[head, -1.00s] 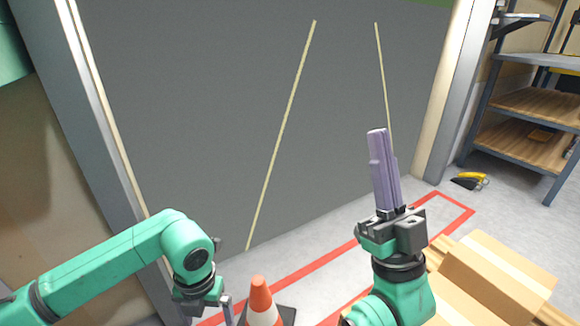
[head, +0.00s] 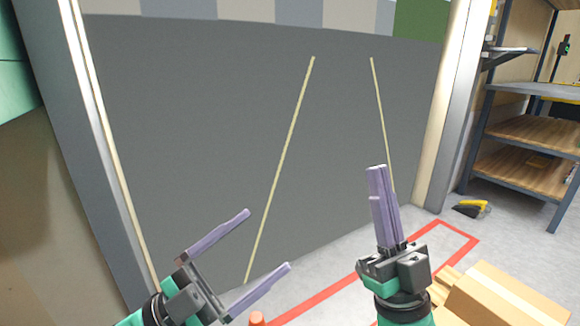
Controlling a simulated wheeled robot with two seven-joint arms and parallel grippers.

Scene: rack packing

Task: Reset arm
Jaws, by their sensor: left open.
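My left gripper (head: 268,238) is at the lower left in the head view. Its two purple fingers are spread wide apart, with nothing between them, and point up and to the right. My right gripper (head: 378,168) is right of the middle, with its purple fingers pointing up. Its fingers overlap in this view, so the gap between them cannot be seen. No object shows in it.
A grey wall panel (head: 200,130) with two thin yellow lines fills the background. A cardboard box (head: 500,300) is at the lower right, near my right gripper. A shelf rack (head: 525,140) stands at the right.

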